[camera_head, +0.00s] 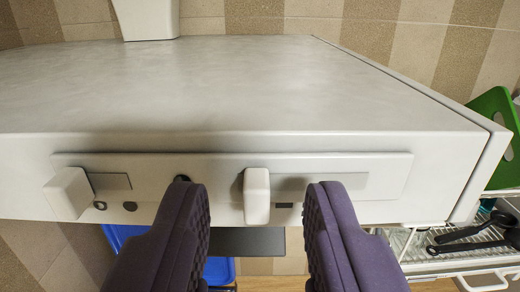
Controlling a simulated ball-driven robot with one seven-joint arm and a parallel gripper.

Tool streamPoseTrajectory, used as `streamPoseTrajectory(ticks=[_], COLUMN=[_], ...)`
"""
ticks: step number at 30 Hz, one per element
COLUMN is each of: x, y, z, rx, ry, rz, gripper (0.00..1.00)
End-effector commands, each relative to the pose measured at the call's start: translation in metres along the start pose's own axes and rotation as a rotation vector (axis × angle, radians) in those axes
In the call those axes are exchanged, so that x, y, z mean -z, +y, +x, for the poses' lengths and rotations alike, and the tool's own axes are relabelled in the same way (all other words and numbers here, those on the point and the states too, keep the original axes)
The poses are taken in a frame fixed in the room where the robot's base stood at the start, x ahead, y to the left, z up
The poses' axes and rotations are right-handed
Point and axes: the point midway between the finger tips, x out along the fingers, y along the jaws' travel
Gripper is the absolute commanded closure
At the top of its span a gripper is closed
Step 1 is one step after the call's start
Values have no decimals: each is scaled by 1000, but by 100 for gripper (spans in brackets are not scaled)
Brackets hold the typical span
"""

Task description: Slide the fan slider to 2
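A pale hood or range body (250,85) has a front panel (390,172) with two sliders. A white middle slider knob (257,196) stands out from a grey track (335,182) that runs to its right. A second white knob (68,194) sits at the panel's left end beside another grey track (112,182). No label shows which one is the fan slider. My gripper (257,188) is open, with one dark purple finger on each side of the middle knob and visible gaps to both. Part of the panel's lower edge is hidden behind the fingers.
Small dark round marks (130,206) lie under the left track, and a dark rectangle (290,205) lies right of the middle knob. A rack with black utensils (470,240) and a green item (492,115) are at right. A blue item (220,270) shows below.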

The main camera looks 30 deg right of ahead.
Motion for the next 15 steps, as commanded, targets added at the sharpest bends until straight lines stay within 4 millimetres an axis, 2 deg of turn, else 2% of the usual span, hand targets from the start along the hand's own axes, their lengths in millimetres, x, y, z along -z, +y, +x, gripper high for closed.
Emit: streamPoseTrajectory(ticks=[4, 11, 15], x=[0, 0, 0], y=[0, 0, 0], z=[11, 12, 11], rx=[0, 0, 0], ry=[0, 0, 0], rz=[1, 1, 1], gripper=[64, 64, 94])
